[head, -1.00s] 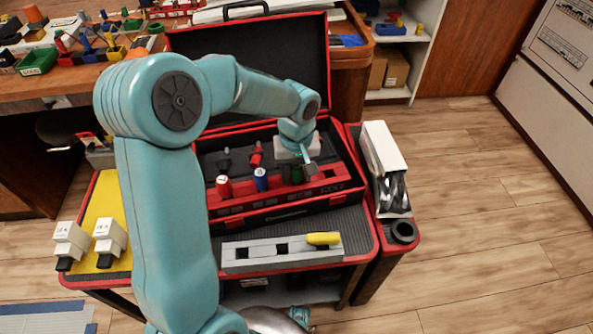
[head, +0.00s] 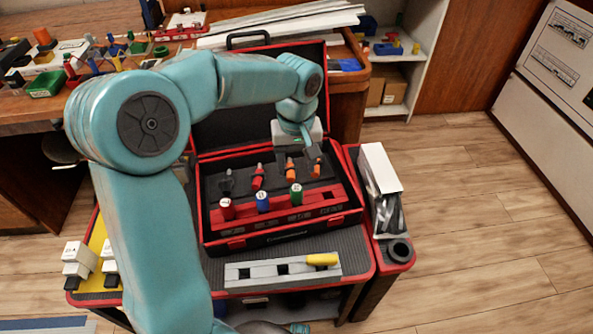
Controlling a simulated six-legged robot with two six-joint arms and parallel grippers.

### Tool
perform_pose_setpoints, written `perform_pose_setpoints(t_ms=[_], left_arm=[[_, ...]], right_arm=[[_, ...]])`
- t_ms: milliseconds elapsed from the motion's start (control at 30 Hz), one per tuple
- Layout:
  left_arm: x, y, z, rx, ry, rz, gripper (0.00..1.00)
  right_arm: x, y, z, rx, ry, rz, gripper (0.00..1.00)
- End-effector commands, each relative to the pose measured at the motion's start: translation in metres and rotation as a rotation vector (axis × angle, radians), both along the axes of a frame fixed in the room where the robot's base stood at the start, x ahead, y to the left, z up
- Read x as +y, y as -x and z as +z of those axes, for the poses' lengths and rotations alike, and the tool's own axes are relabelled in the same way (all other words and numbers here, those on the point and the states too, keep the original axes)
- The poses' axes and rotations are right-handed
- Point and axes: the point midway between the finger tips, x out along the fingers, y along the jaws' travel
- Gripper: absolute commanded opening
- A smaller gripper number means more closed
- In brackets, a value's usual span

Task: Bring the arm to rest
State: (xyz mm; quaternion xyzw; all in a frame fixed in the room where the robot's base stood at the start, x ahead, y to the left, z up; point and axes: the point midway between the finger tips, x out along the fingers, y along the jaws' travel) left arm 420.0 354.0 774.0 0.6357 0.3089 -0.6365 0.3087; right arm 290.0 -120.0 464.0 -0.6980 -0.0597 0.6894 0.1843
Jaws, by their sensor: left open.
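My left arm (head: 130,200) comes up from the bottom left and bends over the open black and red toolbox (head: 270,240). My left gripper (head: 312,155) is open and hangs above the back right part of the toolbox, near the orange-handled tools (head: 291,170). I see nothing held in it, though its fingertips are small and dark here. A red (head: 227,209), a blue (head: 263,202) and a green (head: 296,195) cylinder stand in the red rack along the front of the box. My right gripper is not in view.
A grey rail with a yellow piece (head: 321,259) lies in front of the toolbox. White breakers (head: 77,262) sit on a yellow mat at the left, partly behind my arm. A white box (head: 380,168) stands to the right. Open floor lies beyond it.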

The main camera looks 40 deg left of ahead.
Motion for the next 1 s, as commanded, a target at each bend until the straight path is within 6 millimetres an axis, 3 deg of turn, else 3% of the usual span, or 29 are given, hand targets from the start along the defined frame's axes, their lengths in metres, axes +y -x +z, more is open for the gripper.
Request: perform_pose_setpoints(t_ms=[667, 1000], left_arm=[[0.000, 0.000, 0.008, -0.001, 0.001, 0.000, 0.58], [0.000, 0.000, 0.065, -0.001, 0.001, 0.000, 0.58]], right_arm=[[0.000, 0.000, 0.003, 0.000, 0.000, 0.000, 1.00], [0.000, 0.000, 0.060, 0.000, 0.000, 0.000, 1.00]])
